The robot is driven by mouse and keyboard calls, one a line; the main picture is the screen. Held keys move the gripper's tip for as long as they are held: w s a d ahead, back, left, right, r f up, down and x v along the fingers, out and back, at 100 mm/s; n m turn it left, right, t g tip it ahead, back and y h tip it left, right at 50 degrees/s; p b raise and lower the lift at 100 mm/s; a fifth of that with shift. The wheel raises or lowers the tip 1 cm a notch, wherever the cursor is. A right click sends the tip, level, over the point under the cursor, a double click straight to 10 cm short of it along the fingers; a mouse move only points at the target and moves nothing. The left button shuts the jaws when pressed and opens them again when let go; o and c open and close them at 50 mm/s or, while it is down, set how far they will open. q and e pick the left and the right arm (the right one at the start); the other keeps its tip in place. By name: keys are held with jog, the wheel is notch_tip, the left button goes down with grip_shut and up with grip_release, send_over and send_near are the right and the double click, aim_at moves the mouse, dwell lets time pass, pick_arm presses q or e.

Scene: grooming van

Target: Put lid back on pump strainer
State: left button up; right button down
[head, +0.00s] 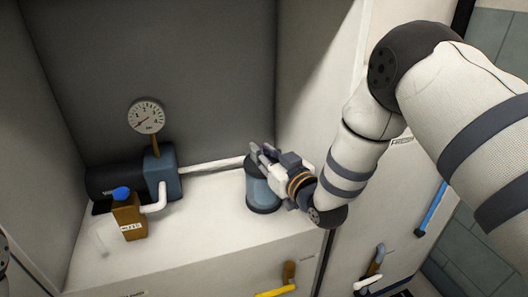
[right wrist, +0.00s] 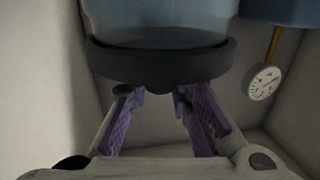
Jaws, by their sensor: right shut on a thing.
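The pump strainer (head: 262,196) is a clear blue-grey cylinder with a dark base, upright on the white counter to the right of the pump. My right gripper (head: 260,153) is at its top and covers the rim in the head view. In the right wrist view, the dark round lid (right wrist: 165,64) lies against the strainer's clear body (right wrist: 155,22), with no clear gap between them. I cannot tell whether it is fully seated. The right gripper (right wrist: 160,95) is shut on the lid at its small dark knob. My left gripper is not in view.
The blue and black pump (head: 163,176) carries a pressure gauge (head: 146,116), and a white pipe (head: 212,165) runs toward the strainer. A brown bottle with a blue cap (head: 129,218) stands in front. Walls close the alcove behind and at both sides.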

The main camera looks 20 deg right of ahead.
jog(key=shift+f, duration=0.65)
dwell(0.6)
jog(key=c, duration=1.4)
grip_release()
jog(key=shift+o, duration=0.2)
jog(key=f+v, duration=0.1)
jog(key=v, duration=1.1)
jog(key=s+d+f+m+g+h, duration=0.1)
jog(key=s+f+m+g+h, duration=0.15)
jog(key=s+f+g, duration=1.35)
jog(key=s+f, duration=0.3)
jog(key=s, duration=0.8)
jog(key=s+d+f+g+h, duration=0.1)
jog(key=s+f+g, duration=0.2)
jog(key=s, duration=1)
notch_tip(320, 180, down, 2)
jog(key=shift+s+d+f+p, duration=0.1)
jog(key=shift+s+d+p, duration=0.25)
jog(key=shift+s, duration=0.05)
